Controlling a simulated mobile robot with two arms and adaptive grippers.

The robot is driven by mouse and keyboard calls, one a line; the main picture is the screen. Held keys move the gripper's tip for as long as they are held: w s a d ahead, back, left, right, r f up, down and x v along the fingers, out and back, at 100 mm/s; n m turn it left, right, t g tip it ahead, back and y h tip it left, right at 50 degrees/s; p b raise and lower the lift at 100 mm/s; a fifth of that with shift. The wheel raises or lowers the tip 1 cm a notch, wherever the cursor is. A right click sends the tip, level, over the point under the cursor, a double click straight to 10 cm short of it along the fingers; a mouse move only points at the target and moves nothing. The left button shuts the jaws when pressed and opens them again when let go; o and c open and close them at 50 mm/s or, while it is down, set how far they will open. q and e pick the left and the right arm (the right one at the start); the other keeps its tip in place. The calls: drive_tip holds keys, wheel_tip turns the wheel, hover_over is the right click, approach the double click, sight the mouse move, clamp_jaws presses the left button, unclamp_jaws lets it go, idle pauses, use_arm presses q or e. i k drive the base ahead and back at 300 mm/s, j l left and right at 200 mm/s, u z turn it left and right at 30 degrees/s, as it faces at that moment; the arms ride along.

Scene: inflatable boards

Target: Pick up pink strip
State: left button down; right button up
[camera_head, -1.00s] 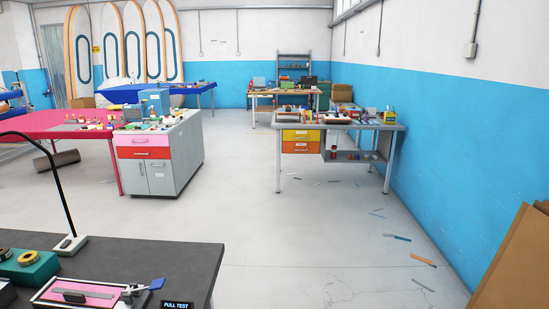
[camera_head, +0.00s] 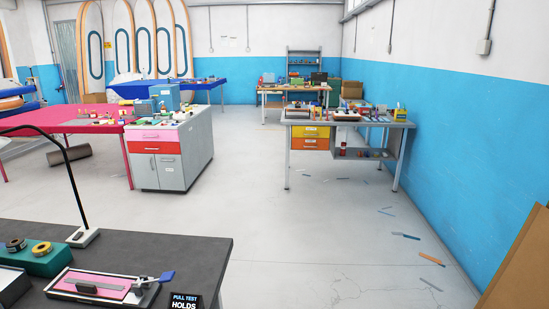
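A flat pink piece (camera_head: 85,279) lies in the pull-test jig (camera_head: 62,292) on the dark near bench at the lower left. A grey bar lies across it, and a blue-handled lever (camera_head: 166,277) sits at the jig's right end. I cannot tell whether this piece is the pink strip or part of the jig. Loose strips lie on the floor at the right, among them an orange one (camera_head: 432,258) and a blue one (camera_head: 405,236); none there looks clearly pink. Neither of my grippers is in view.
The near bench (camera_head: 190,248) also holds a green block with tape rolls (camera_head: 38,260), a black lamp and a sign (camera_head: 185,301) reading PULL TEST HOLDS. A grey cabinet (camera_head: 175,160), pink table (camera_head: 85,126) and grey workbench (camera_head: 345,120) stand beyond.

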sight(111, 287)
drive_tip(key=u, duration=1.35)
